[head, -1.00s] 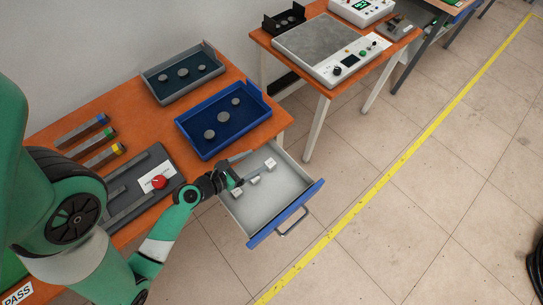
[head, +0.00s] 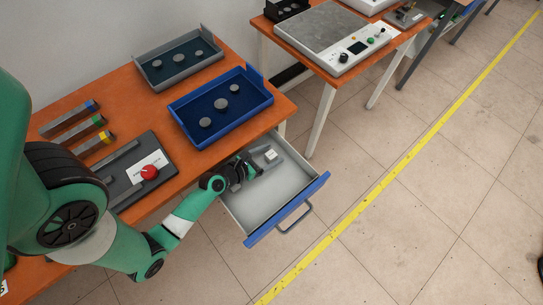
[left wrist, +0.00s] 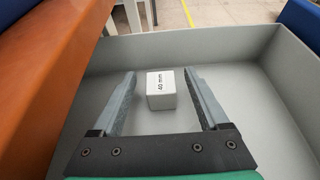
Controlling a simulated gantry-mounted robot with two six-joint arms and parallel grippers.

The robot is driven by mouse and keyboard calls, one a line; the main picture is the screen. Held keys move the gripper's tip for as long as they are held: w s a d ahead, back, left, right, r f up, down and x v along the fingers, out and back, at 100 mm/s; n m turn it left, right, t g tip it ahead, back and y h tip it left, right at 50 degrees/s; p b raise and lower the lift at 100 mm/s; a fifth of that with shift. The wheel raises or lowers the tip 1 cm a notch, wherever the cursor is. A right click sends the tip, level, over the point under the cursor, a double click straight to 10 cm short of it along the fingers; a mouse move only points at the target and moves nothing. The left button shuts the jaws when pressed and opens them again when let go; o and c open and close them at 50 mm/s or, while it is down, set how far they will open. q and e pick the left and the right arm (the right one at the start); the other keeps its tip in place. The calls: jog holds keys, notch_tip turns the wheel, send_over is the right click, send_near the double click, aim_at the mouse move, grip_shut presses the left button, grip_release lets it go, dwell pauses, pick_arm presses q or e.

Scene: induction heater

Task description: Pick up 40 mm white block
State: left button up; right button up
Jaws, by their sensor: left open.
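The white block (left wrist: 161,89) marked "40 mm" sits on the drawer floor in the left wrist view, between and slightly beyond the middle of my open fingers. In the head view the white block (head: 270,155) shows near the back of the open drawer (head: 285,200). My left gripper (left wrist: 158,95) is open with a finger on each side of the block, with gaps on both sides. In the head view my left gripper (head: 257,167) is inside the drawer, reaching toward the block. The smaller blocks are hidden there behind my gripper. My right gripper is not in view.
The drawer's blue front (head: 288,212) is pulled out below the orange table (head: 150,100). A blue tray (head: 262,100) and a grey tray (head: 138,64) with round discs stand on the table. A red button (head: 149,172) is near my arm. The drawer's front area is clear.

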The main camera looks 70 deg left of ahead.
pick_arm(q)
jog(key=shift+w+f, duration=0.1)
jog(key=shift+w, duration=0.05)
grip_shut()
dwell(0.4)
